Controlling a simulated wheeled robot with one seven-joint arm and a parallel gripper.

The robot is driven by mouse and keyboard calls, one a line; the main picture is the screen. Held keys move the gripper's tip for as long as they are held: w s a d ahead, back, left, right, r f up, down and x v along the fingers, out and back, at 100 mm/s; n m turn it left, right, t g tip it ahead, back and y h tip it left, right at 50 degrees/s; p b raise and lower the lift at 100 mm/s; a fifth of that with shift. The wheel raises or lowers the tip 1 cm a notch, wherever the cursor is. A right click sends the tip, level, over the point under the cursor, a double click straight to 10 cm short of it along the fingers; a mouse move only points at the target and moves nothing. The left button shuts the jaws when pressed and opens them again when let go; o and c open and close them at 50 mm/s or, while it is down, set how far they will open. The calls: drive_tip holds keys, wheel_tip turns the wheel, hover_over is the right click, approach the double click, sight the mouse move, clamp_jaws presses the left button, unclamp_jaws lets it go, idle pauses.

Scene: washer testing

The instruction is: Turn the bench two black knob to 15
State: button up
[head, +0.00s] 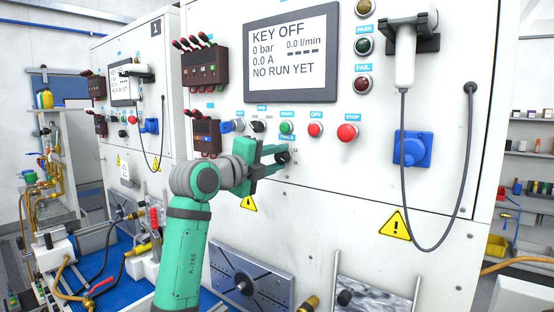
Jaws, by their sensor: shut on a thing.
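The black knob (282,158) sits on the front of the large white cabinet, below the green START button (286,128). My gripper (280,158) reaches in from the left and is shut on the knob, with its green fingers above and below it. Small marks stand to the right of the knob, but they are too small to read. The knob's pointer is hidden or too small to tell. The display (291,52) on the same panel reads KEY OFF, 0 bar, 0.0 l/min, 0.0 A and NO RUN YET.
Red OFF (315,130) and STOP (347,132) buttons are right of START. A key switch (256,126) is left of START. A blue socket (411,149) and a hanging grey cable (446,225) are further right. A metal plate (246,282) stands below. Bench 1 is at left.

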drive_tip(key=shift+f+m, duration=0.1)
drive_tip(key=shift+m, duration=0.5)
drive_tip(key=o, duration=1.1)
drive_tip(key=shift+c, duration=0.2)
drive_tip(key=shift+s, duration=0.1)
drive_tip(key=v, duration=1)
drive_tip(key=shift+s+a, duration=0.2)
drive_tip(key=shift+s, duration=0.1)
